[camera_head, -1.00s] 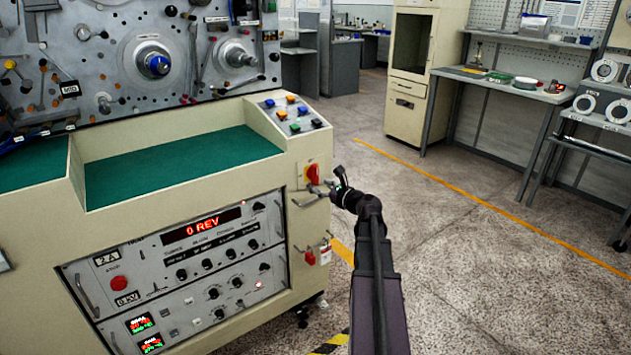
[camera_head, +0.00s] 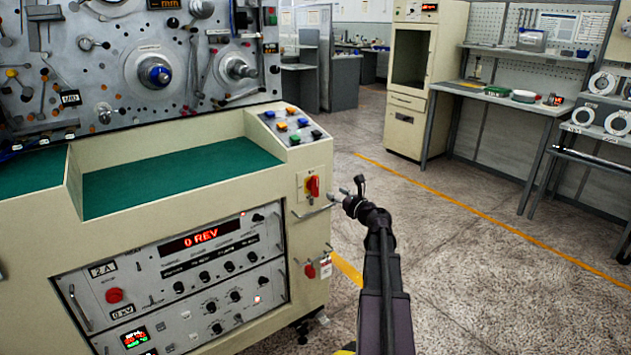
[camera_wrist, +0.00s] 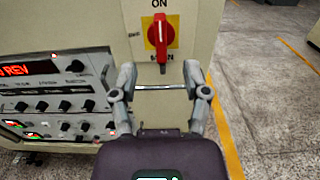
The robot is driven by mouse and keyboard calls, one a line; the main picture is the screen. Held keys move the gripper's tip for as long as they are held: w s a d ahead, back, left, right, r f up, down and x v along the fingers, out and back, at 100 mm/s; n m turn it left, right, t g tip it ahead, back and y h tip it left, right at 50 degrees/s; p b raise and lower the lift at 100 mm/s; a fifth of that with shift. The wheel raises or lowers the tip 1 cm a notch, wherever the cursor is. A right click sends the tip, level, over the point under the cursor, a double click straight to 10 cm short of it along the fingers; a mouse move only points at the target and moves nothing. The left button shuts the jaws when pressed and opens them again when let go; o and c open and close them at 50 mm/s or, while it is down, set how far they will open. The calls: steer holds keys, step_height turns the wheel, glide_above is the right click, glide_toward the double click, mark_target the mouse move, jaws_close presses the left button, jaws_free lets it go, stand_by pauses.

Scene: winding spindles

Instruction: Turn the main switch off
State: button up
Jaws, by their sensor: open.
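The main switch (camera_head: 313,186) is a red rotary handle on a yellow plate, on the right end of the cream machine. In the wrist view the red handle (camera_wrist: 160,38) stands upright, its top near the word ON. My gripper (camera_head: 340,194) is just right of the switch in the head view and is apart from it. In the wrist view my gripper (camera_wrist: 161,75) has its two fingers spread, empty, below the switch plate. A metal bar handle (camera_wrist: 165,87) shows between the fingers.
The cream machine (camera_head: 230,128) fills the left. A control panel (camera_head: 180,275) with a red 0 REV display is on its front. A smaller red switch (camera_head: 310,270) sits below the main switch. Open floor (camera_head: 450,260) lies to the right.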

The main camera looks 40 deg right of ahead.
mark_target(317, 181)
steer(key=w, duration=1.2)
steer(key=shift+w, duration=0.1)
steer(key=shift+c, duration=0.2)
jaws_close()
